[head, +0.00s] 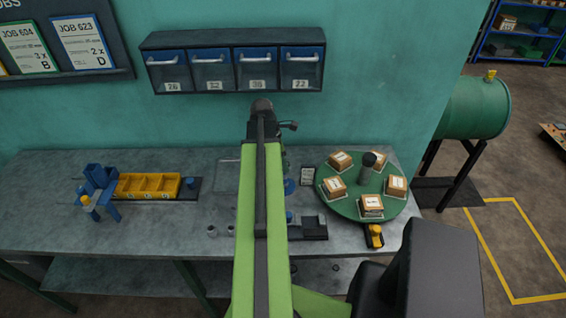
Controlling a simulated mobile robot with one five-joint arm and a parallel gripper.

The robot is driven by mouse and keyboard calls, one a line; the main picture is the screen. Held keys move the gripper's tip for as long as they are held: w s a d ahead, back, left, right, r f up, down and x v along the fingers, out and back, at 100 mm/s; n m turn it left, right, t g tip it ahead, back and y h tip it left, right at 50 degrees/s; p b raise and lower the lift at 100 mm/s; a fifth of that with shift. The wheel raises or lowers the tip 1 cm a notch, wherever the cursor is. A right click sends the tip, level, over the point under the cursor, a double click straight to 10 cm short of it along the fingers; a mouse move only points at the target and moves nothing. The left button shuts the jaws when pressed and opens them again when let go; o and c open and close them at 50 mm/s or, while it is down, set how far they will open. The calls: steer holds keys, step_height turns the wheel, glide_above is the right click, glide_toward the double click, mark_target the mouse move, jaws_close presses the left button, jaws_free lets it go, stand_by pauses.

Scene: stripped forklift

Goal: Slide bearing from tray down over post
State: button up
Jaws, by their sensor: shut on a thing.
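My green arm (260,220) rises through the middle of the head view and hides the bench behind it. My gripper is hidden behind the arm, so its fingers and anything in them do not show. A low dark tray (312,228) lies on the bench just right of the arm, partly covered by it. A small blue piece shows at its left end. Two small grey round pieces (212,231) (229,228) stand on the bench left of the arm; I cannot tell whether they are bearings. I cannot pick out the post or the bearing with certainty.
A green round turntable (345,207) carries several boxes around a dark central column. A yellow-and-black tool (375,235) lies at its front. A yellow compartment bin (148,187) and a blue fixture (97,182) stand at left. Drawers (234,68) hang above. The bench's left front is clear.

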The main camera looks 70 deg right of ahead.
steer(key=shift+f, duration=0.15)
steer(key=shift+f+b, duration=0.9)
steer(key=shift+b, duration=0.05)
steer(key=o, duration=1.1)
steer(key=shift+c, duration=0.2)
steer(key=shift+r, duration=0.1)
steer(key=p+v, duration=1.7)
steer(key=shift+a+r, duration=0.1)
steer(key=shift+r, duration=0.05)
